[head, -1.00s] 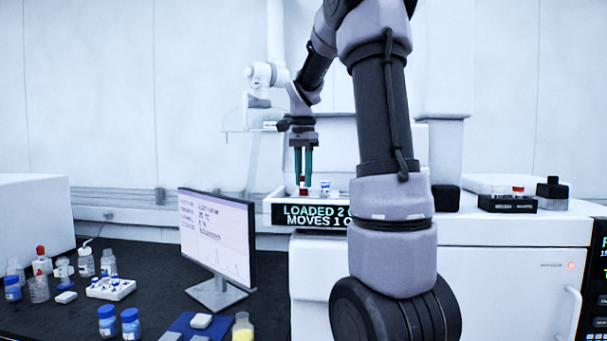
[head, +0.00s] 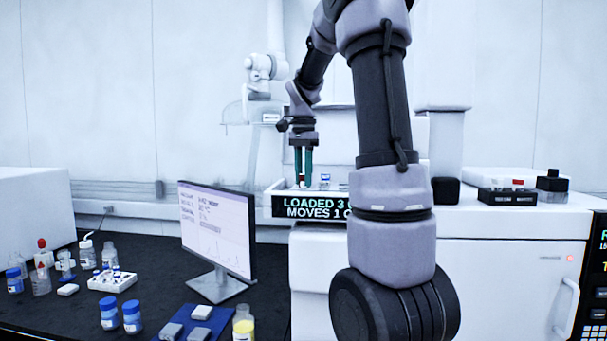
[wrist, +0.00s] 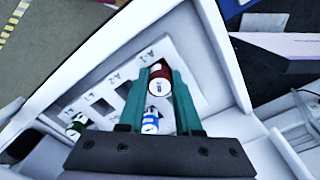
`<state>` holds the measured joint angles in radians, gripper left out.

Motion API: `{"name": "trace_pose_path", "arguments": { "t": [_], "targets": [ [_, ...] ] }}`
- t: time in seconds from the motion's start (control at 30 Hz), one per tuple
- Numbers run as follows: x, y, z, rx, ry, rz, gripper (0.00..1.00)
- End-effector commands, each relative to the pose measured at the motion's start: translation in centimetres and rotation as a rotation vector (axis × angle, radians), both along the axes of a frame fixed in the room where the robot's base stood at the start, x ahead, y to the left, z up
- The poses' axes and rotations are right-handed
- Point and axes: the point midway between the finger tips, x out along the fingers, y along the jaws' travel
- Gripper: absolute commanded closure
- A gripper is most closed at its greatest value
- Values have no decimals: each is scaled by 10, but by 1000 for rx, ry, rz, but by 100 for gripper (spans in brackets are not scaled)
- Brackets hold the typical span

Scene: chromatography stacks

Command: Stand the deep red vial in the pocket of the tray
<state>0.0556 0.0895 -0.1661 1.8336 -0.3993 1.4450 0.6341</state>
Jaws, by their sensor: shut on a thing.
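The deep red vial (wrist: 160,73) is upright between the green fingers of my gripper (wrist: 162,70) in the wrist view, its pale marked top facing the camera. My gripper is shut on it, over the white tray (wrist: 186,95) with its dark square pockets. The vial's foot is hidden, so I cannot tell how deep it sits in a pocket. In the head view my gripper (head: 303,178) is low over the tray (head: 346,188), with a bit of red at its tips.
A blue-and-white vial (wrist: 150,122) and a green-topped vial (wrist: 77,127) stand in the tray close by. High white walls (wrist: 222,50) flank it. A display (head: 312,206) in front reads "LOADED 3". A monitor (head: 216,230) and several bottles occupy the dark bench at left.

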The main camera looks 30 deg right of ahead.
Motion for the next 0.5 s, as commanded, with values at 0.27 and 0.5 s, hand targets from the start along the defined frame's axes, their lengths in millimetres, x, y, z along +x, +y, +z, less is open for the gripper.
{"name": "trace_pose_path", "arguments": {
  "t": [0.27,0.5],
  "targets": [
    [0,0,-1,0,0,0,52],
    [0,0,-1,0,0,0,32]
  ]
}}
